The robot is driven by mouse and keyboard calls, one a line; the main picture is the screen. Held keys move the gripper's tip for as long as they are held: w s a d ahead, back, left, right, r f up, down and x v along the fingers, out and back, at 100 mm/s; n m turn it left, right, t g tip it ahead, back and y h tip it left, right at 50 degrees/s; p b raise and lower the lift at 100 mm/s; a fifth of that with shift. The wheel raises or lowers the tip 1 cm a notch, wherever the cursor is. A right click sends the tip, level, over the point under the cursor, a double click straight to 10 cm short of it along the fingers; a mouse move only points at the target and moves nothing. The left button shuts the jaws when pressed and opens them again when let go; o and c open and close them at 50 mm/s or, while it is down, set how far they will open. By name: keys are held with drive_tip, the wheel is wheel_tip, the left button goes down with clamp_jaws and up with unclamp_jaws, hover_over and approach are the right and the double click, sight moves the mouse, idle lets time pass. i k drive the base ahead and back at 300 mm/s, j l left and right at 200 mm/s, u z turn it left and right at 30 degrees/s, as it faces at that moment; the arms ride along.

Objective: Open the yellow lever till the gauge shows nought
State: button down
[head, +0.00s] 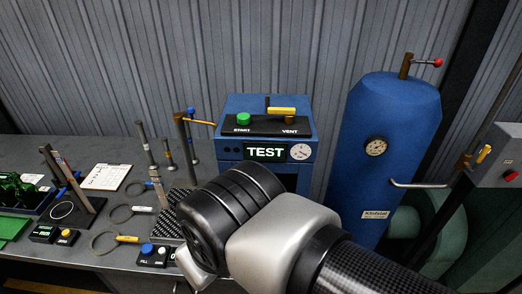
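A blue test unit (228,150) stands on the bench with a lit screen reading TEST (265,152). On its black top plate is a yellow lever (282,110) by the label VENT, lying roughly level and pointing left-right. A small round gauge (300,152) sits right of the screen; its needle is too small to read. A larger gauge (375,147) is on the blue tank to the right. My arm fills the lower middle, in front of the unit's lower part. My gripper does not show.
A green START button (243,119) is on the same top plate. The blue tank (395,100) has a handle projecting at its right. A grey box (495,155) with a yellow switch and red button is far right. Rings, posts and a clipboard (106,177) crowd the bench at left.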

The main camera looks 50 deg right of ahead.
sight(289, 113)
drive_tip(key=z, duration=1.45)
